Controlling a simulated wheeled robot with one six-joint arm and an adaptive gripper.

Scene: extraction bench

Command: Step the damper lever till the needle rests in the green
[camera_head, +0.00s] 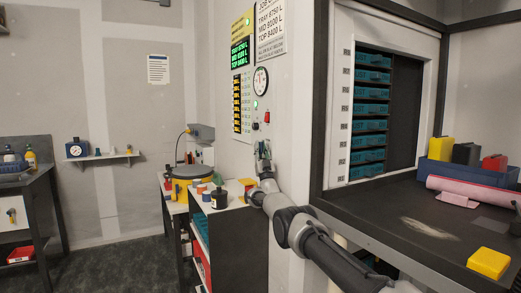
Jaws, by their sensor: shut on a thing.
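A round white gauge (260,81) is on the pale wall panel. Its needle and any green band are too small to read. A small green light (255,104) and a small red part (267,117) are below it. My gripper (262,146) is up against the panel, below the red part. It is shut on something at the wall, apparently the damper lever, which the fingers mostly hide. The lever's position cannot be made out.
A display board (241,95) is left of the gauge. At right, a dark bench (400,215) holds a pink roll (468,190) and a yellow block (489,262).

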